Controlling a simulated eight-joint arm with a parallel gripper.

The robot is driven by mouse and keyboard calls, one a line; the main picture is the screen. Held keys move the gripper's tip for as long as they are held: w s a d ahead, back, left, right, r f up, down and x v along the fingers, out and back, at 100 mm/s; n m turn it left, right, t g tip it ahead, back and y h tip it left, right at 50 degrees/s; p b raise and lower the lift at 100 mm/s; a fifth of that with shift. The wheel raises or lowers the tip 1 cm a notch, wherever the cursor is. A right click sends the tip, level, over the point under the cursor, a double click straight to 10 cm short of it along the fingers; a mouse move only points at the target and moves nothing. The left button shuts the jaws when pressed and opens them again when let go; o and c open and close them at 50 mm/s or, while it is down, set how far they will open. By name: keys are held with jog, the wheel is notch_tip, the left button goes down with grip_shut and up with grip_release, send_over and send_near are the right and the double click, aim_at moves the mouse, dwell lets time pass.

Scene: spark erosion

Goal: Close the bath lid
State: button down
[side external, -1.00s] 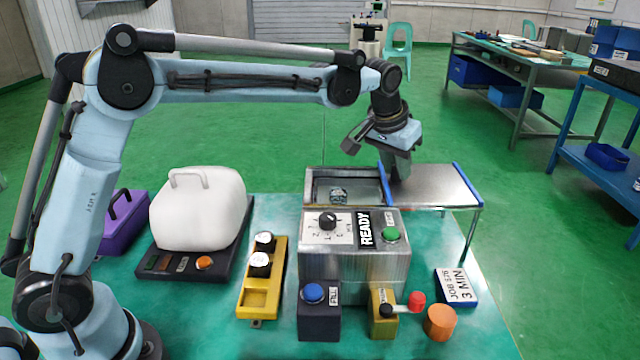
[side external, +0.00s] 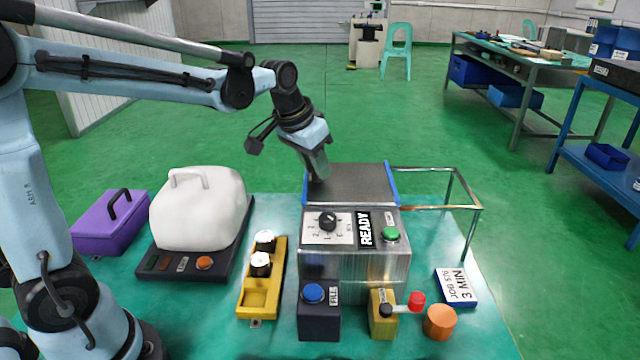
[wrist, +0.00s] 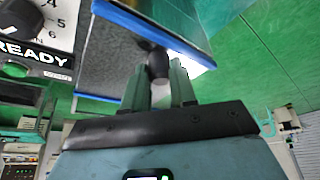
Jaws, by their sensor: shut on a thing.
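The bath lid (side external: 352,186) is a flat grey plate with blue edge strips. In the side view it lies over the bath box behind the control panel, and the opening is hidden under it. My gripper (side external: 318,176) is at the lid's left end. In the wrist view the lid (wrist: 112,62) spreads beyond the fingers, and my gripper (wrist: 165,80) is shut on a dark knob (wrist: 156,62) on the lid.
The control box (side external: 353,262) has a dial, a READY label and a green button (side external: 390,235). An empty rail frame (side external: 440,205) stands at right. A white-covered machine (side external: 198,212), a yellow holder (side external: 262,285) and a purple case (side external: 108,225) stand at left.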

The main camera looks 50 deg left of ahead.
jog(key=shift+s+a, duration=0.2)
jog(key=shift+s, duration=0.05)
jog(key=c, duration=1.3)
grip_release()
jog(key=o, duration=0.4)
jog(key=shift+w, duration=0.1)
jog(key=v, duration=1.2)
jog(key=s+d+f+t, duration=0.2)
jog(key=s+d+f, duration=0.1)
jog(key=s+f, duration=0.7)
notch_tip(320, 180, down, 3)
jog(key=shift+d+f+t, duration=0.1)
jog(key=shift+d+t, duration=0.2)
jog(key=shift+d, duration=0.1)
